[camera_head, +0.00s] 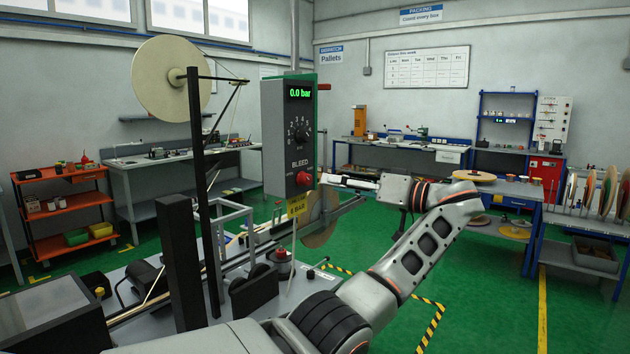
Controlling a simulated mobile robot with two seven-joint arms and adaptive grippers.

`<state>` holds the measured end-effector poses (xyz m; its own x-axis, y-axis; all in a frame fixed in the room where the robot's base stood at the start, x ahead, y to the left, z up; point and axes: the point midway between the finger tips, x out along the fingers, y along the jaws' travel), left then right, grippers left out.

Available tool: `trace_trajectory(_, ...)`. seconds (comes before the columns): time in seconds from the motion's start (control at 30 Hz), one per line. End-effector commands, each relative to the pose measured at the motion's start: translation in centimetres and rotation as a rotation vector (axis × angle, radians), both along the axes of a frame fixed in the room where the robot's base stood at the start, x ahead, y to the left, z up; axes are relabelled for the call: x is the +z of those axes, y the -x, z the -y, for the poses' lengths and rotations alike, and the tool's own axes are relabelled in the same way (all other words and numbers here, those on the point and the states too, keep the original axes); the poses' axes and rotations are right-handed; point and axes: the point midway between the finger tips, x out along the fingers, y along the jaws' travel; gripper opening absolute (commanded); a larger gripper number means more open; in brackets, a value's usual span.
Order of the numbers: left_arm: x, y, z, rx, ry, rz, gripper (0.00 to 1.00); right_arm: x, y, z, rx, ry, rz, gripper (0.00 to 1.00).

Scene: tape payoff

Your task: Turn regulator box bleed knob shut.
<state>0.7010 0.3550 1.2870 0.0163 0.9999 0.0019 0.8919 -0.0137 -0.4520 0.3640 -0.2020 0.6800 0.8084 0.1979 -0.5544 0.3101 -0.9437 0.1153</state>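The grey regulator box (274,140) stands on a post left of centre. Its green display (299,93) reads 0.0 bar. A black dial knob (301,135) with numbers around it sits below the display. The red bleed knob (303,179) sits low on the face under the word BLEED. My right gripper is not in view.
A yellow tag (297,207) hangs under the box. A large cream reel (167,78) and a black upright post (201,190) stand to the left. Workbenches line the walls, and a rack of reels (590,200) is at right. Green floor lies open behind my arm.

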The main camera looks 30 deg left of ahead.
Motion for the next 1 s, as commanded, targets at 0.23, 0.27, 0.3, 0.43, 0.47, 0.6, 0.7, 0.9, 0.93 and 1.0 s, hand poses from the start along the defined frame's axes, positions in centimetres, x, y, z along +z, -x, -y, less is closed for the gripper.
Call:
trace_trajectory(0.23,0.2,0.0,-4.1,0.001,-0.002,0.000,0.38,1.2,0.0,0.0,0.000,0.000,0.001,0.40)
trace_trajectory(0.27,0.1,-0.1,-4.5,0.000,-0.002,-0.001,0.38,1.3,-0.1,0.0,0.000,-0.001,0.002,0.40)
trace_trajectory(0.3,0.1,-0.1,-5.0,0.000,-0.001,-0.002,0.38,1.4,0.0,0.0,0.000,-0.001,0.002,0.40)
trace_trajectory(0.43,0.0,-0.1,-6.1,-0.001,0.000,-0.001,0.38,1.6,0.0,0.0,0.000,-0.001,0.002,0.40)
trace_trajectory(0.47,0.0,-0.1,-6.3,-0.001,0.000,-0.001,0.38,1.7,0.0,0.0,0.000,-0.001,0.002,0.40)
trace_trajectory(0.6,-0.1,-0.1,-6.7,-0.002,0.001,-0.002,0.38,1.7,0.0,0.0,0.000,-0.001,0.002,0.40)
trace_trajectory(0.7,-0.1,-0.2,-6.7,-0.003,0.001,-0.003,0.38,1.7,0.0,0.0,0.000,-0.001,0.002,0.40)
trace_trajectory(0.9,-0.1,-0.2,-6.7,-0.003,0.001,-0.003,0.12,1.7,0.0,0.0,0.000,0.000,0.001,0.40)
trace_trajectory(0.93,-0.1,-0.2,-6.7,-0.003,0.001,-0.003,0.04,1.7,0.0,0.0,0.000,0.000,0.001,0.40)
trace_trajectory(1.0,-0.1,-0.2,-6.7,-0.003,0.001,-0.002,0.00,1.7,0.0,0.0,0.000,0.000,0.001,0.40)
